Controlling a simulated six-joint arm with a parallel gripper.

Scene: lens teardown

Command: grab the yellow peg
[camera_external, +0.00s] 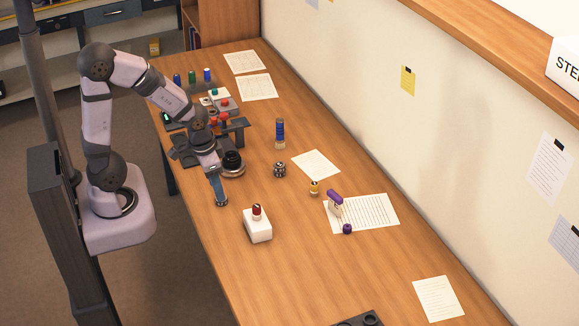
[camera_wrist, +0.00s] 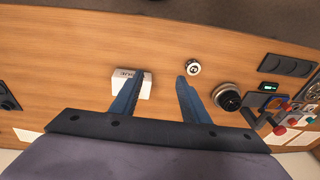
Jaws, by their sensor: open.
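A small yellow object (camera_external: 314,187), which looks like the yellow peg, stands on the wooden table between two sheets of paper in the external view. It is too small there to make out detail. I cannot pick it out in the wrist view. My gripper (camera_external: 219,201) points down near the table's left edge, left of the yellow object and well apart from it. In the wrist view my gripper (camera_wrist: 158,82) shows two blue fingers spread apart, with bare table between them.
A white box (camera_external: 257,226) with a red-topped item is nearby. A silver round part (camera_wrist: 193,68) lies near the fingertips. A black lens (camera_external: 233,160), a dark ringed part (camera_external: 279,170), a blue cylinder (camera_external: 280,132) and a purple-handled tool (camera_external: 335,198) stand around. The front table is mostly clear.

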